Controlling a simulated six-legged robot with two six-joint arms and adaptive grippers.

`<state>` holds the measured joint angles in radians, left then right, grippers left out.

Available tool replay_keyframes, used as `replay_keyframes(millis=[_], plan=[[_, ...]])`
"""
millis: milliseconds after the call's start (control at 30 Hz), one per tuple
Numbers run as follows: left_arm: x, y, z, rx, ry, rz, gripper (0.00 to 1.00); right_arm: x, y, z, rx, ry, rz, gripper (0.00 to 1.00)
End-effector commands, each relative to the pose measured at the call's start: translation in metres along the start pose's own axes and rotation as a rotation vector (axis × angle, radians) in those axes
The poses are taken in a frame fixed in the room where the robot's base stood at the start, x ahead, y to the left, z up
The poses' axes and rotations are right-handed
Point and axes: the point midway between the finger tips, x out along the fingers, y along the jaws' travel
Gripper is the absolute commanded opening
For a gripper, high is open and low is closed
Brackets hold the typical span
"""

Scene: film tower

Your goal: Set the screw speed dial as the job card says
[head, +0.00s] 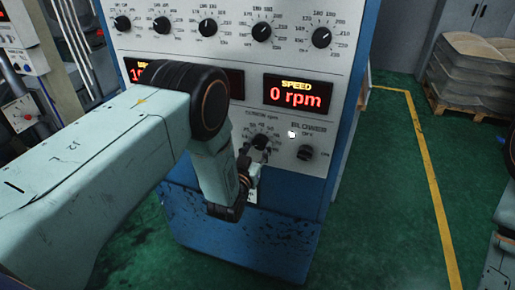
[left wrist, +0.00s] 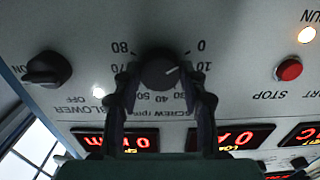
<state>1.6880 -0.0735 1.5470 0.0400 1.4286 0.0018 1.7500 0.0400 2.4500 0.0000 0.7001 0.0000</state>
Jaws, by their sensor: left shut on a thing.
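The screw speed dial (head: 260,142) is a black knob on the grey panel, under the SPEED display (head: 298,93), which reads 0 rpm. My left gripper (head: 255,163) reaches it from below left. In the left wrist view, upside down, the gripper (left wrist: 163,88) is shut on the dial (left wrist: 160,68), one finger on each side. The dial's pale pointer line points close to the 10 mark on its scale of 0 to 80. I cannot make out a job card. My right gripper does not show.
The blower knob (head: 305,152) sits right of the dial, with a lit white lamp (head: 291,134) near it. The left wrist view shows a red stop button (left wrist: 288,69). A row of black knobs (head: 262,32) runs above. Sacks on a pallet (head: 470,75) stand far right.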

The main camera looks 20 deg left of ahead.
Motion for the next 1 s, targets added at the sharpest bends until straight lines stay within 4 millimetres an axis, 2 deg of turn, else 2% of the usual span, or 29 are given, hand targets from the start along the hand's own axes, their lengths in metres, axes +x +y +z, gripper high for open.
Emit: replay_keyframes(millis=[367, 1000], plan=[[0.000, 0.000, -0.001, 0.128, 0.004, 0.000, 0.11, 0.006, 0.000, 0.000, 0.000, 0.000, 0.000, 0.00], [0.001, 0.001, 0.000, 0.717, 0.006, -0.001, 0.11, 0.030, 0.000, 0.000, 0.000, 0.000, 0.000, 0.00]])
